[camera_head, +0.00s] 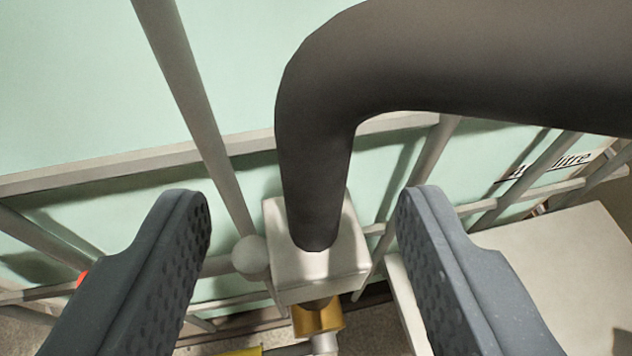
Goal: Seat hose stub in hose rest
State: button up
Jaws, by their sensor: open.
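A thick black hose stub (318,130) comes in from the upper right, bends, and runs down to a pale block (325,275), which looks like the hose rest. Its lower end meets the upper face of the block; I cannot tell how deep it sits. My gripper (302,205) is open, with one dark ridged finger on each side of the hose's lower part and the block. Gaps show on both sides, and neither finger touches the hose in this view.
A brass fitting (318,318) is below the block. A round pale knob (250,256) sits just left of it on grey rods. Grey rails run across a pale green wall (80,90). A pale box (560,270) stands at the lower right, behind the right finger.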

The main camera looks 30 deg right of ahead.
aim_at(321, 192)
jog(key=x, duration=0.1)
jog(key=b+x, duration=0.1)
jog(key=x, duration=0.1)
jog(key=b+x, duration=0.1)
jog(key=shift+w+d+f, duration=0.1)
jog(key=shift+d+f, duration=0.25)
jog(key=shift+d, duration=0.05)
jog(key=shift+w+d, duration=0.1)
jog(key=shift+w, duration=0.3)
jog(key=shift+c, duration=0.2)
grip_shut()
